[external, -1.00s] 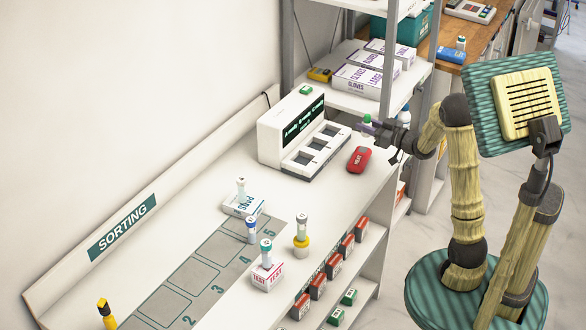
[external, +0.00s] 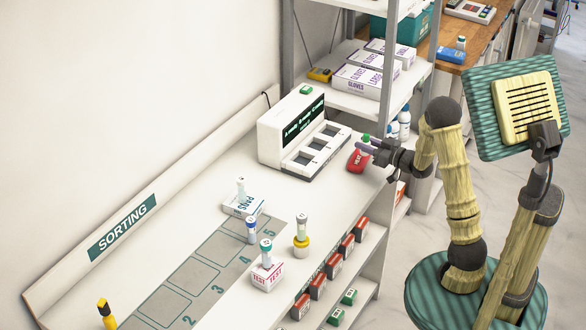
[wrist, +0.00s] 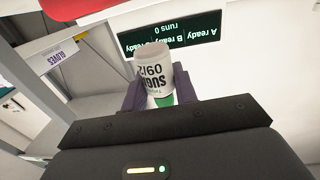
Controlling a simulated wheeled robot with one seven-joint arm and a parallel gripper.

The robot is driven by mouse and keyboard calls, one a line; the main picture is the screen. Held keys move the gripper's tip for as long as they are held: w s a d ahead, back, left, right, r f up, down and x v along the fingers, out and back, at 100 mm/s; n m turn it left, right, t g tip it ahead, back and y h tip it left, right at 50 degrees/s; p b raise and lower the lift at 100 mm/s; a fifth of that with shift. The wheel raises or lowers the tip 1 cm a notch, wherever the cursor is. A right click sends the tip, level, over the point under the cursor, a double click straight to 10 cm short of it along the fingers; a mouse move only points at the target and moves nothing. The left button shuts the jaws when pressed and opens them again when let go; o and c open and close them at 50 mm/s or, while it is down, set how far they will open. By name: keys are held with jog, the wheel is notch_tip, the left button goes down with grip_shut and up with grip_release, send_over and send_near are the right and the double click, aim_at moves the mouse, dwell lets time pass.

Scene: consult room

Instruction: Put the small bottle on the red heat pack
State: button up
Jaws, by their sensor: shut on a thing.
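My gripper (external: 367,147) is shut on the small bottle, whose green cap (external: 366,136) shows above the fingers in the external view. In the wrist view the small bottle (wrist: 156,75) is white with dark print and a green part, between my two fingers (wrist: 158,92). The red heat pack (external: 356,160) lies on the white bench beside the analyser. My gripper and the bottle appear over its right end, but I cannot tell whether the bottle touches it. A red edge, seemingly the heat pack (wrist: 80,8), shows at the top of the wrist view.
The white analyser (external: 285,135) with dark screens stands left of the heat pack. Several capped tubes stand on the bench farther left, near boxes and the numbered grey mat (external: 190,273). A metal shelf (external: 345,98) with glove boxes rises behind.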

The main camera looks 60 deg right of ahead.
jog(key=shift+r, duration=0.1)
jog(key=shift+f+b, duration=0.3)
jog(key=shift+f, duration=1.6)
jog(key=shift+f, duration=0.15)
jog(key=o, duration=1)
jog(key=shift+c, duration=0.2)
jog(key=s+b, duration=0.5)
jog(key=s, duration=0.4)
jog(key=shift+s+a, duration=0.2)
jog(key=shift+a, duration=0.2)
jog(key=b, duration=0.4)
jog(key=shift+s, duration=0.4)
